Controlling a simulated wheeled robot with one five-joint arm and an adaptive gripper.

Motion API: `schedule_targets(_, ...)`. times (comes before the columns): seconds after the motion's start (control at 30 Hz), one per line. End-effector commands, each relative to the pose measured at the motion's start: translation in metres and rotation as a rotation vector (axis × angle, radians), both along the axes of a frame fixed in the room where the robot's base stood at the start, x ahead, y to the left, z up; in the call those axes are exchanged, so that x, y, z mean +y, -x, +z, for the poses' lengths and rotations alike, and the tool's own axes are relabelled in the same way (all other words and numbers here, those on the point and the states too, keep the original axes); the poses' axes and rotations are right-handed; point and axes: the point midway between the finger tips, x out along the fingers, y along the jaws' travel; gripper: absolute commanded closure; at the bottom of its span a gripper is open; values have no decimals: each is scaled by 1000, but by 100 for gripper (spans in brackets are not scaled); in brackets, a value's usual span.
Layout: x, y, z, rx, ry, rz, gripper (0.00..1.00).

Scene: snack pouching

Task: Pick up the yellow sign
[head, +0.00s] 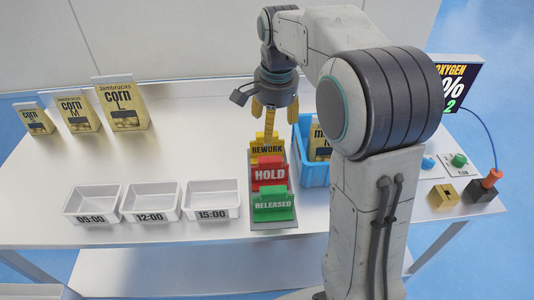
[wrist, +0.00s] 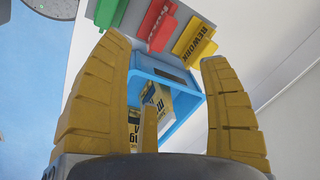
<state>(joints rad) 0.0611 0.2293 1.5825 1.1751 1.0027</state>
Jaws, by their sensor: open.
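The yellow sign marked REWORK (head: 267,149) stands at the back of a grey rack (head: 274,223), behind the red HOLD sign (head: 269,173) and the green RELEASED sign (head: 274,204). In the wrist view, the yellow sign (wrist: 194,41) shows near the top, beyond and between the yellow-brown fingertips. My gripper (head: 274,112) hangs just above and behind the yellow sign in the head view, fingers down. It also shows in the wrist view (wrist: 163,48), with its fingers spread wide and nothing between them. A finger partly overlaps the sign's upper area in the head view.
A blue bin (head: 316,174) with a corn pouch (head: 319,146) stands right of the rack, partly hidden by my arm. Three white trays (head: 152,202) stand left. Three corn pouches (head: 122,103) stand back left. The table's middle left is clear.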

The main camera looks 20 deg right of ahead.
Motion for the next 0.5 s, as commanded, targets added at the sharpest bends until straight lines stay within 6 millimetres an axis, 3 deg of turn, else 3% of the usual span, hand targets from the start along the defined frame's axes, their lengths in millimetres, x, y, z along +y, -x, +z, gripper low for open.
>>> schedule_targets(0.03,-4,-19,-11,19,-11,-75,30)
schedule_targets(0.2,-13,-67,-44,69,-42,-327,30)
schedule_targets(0.5,-27,-115,-99,126,-65,-654,30)
